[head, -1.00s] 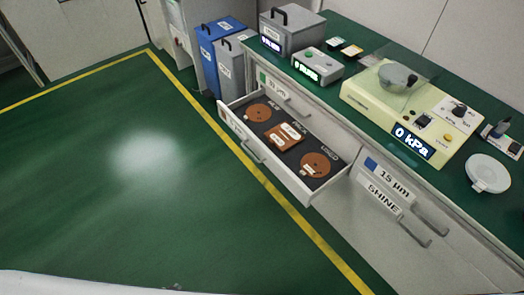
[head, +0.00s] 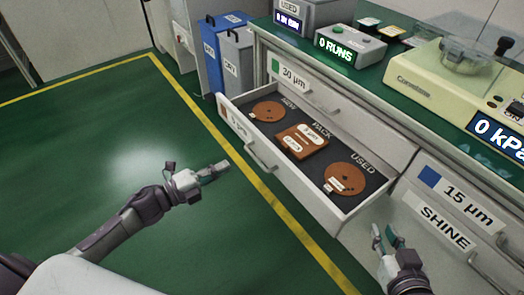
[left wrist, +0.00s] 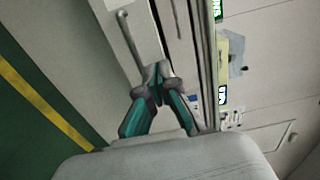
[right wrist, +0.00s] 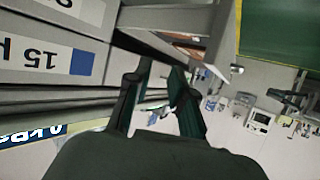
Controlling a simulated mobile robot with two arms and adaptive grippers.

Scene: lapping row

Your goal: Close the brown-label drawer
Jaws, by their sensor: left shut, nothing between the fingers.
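The brown-label drawer (head: 300,205) is pulled out of the cabinet, with its brown label at the left end of its front. Inside lie two brown discs and a brown pack on a dark liner. Its bar handle (head: 261,157) is on the front; a bar handle (left wrist: 128,35) also shows in the left wrist view. My left gripper (head: 225,166) is shut and empty, in front of the drawer, apart from its handle. My right gripper (head: 385,236) is open and empty, beside the drawer's right front corner. It also shows in the right wrist view (right wrist: 160,68).
A green-label 30 µm drawer (head: 315,88) is shut above. The blue-label 15 µm drawer (head: 458,198) is shut at right. Blue and grey bins (head: 222,45) stand left of the cabinet. A cream machine (head: 440,82) stands on top. The green floor in front is clear.

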